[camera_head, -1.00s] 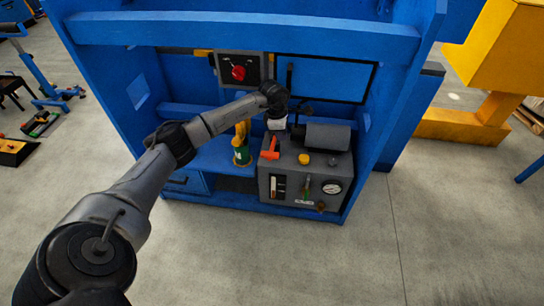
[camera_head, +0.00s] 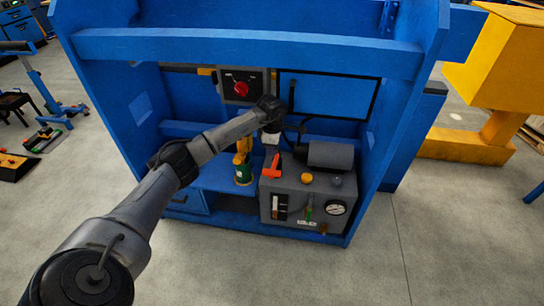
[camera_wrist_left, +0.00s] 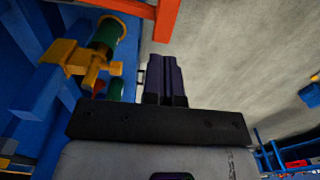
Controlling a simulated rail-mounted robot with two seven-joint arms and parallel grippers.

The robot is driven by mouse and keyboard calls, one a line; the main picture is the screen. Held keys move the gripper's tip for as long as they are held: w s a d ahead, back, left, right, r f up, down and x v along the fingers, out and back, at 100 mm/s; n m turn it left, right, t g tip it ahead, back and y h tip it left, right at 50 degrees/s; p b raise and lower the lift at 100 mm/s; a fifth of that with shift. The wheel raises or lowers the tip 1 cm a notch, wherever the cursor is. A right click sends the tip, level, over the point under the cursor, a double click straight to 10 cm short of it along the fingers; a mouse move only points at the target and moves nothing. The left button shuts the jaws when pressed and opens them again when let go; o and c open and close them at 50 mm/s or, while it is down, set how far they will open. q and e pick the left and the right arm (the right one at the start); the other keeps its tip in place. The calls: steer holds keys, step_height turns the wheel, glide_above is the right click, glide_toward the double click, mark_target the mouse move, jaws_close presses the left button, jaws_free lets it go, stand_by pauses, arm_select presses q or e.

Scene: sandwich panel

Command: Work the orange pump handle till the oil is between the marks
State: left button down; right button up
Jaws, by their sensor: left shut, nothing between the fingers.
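The orange pump handle (camera_head: 272,167) stands on the left part of the grey pump unit (camera_head: 325,188). It also shows in the left wrist view as an orange bar (camera_wrist_left: 165,20) at the top. My left gripper (camera_head: 270,143) is shut and empty, just above and behind the handle; its dark fingers (camera_wrist_left: 165,78) are together, apart from the bar in the wrist view. A narrow sight gauge (camera_head: 280,206) sits on the unit's front left; its oil level and marks are too small to read. My right gripper is not in view.
A round pressure dial (camera_head: 336,208) and a yellow knob (camera_head: 306,178) are on the unit. A green and yellow bottle-like item (camera_head: 243,170) stands left of it. A dark cylinder (camera_head: 330,155) lies on top. Blue frame walls close in both sides; the floor in front is clear.

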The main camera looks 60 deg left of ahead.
mark_target(272, 170)
arm_select(q)
step_height(272, 170, down, 9)
steer(key=b, duration=0.3)
steer(key=shift+r+b, duration=0.1)
steer(key=shift+b, duration=0.25)
